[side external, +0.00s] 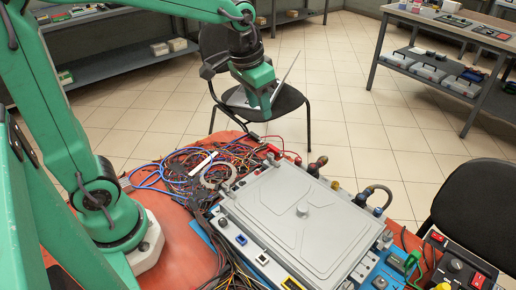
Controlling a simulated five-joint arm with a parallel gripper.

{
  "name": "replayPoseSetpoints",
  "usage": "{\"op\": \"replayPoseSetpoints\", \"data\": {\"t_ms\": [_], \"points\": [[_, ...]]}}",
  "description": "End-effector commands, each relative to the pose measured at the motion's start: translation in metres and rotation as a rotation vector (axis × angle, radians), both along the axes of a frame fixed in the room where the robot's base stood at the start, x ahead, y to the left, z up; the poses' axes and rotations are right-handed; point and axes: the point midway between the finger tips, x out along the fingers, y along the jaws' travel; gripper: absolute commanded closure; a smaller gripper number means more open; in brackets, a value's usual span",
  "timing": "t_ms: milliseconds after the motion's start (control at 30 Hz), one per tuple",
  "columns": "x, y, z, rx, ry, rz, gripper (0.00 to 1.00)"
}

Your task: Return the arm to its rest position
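My gripper (266,112) is at the end of my green arm, in the upper middle of the side external view. It points down above the back edge of the orange table (185,255), clear of the things on it. Its fingers are seen too edge-on to tell whether they are open or shut, and no held object shows. Below it and to the right is a grey lidded unit (300,215). A dark curved hose (374,190) arches at the unit's right side. A lighter ring-shaped hose (205,181) lies near its back left corner.
Tangled wires (180,165) cover the table left of the unit. A control box with buttons (458,268) stands at the lower right. A black chair (290,98) with a thin grey panel stands behind my gripper. The air above the table is mostly free.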

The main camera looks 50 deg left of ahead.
Motion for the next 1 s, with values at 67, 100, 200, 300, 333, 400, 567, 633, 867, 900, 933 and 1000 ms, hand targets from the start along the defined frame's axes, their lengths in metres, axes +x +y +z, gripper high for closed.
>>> {"op": "replayPoseSetpoints", "data": {"t_ms": [67, 100, 200, 300, 333, 400, 567, 633, 867, 900, 933, 1000], "points": [[-0.014, 0.004, 0.008, -0.003, -0.027, 0.009, 0.60], [-0.021, 0.005, 0.010, -0.004, -0.038, 0.013, 0.60], [-0.038, 0.009, 0.016, -0.006, -0.069, 0.023, 0.60], [-0.055, 0.013, 0.020, -0.008, -0.099, 0.034, 0.60], [-0.060, 0.014, 0.021, -0.008, -0.108, 0.037, 0.60], [-0.072, 0.016, 0.022, -0.010, -0.128, 0.044, 0.60], [-0.099, 0.021, 0.023, -0.012, -0.175, 0.061, 0.60], [-0.109, 0.022, 0.022, -0.014, -0.196, 0.068, 0.60], [-0.135, 0.026, 0.017, -0.016, -0.247, 0.086, 0.60], [-0.138, 0.026, 0.016, -0.016, -0.252, 0.087, 0.60], [-0.140, 0.027, 0.015, -0.016, -0.255, 0.089, 0.60], [-0.142, 0.027, 0.014, -0.017, -0.261, 0.091, 0.60]]}}
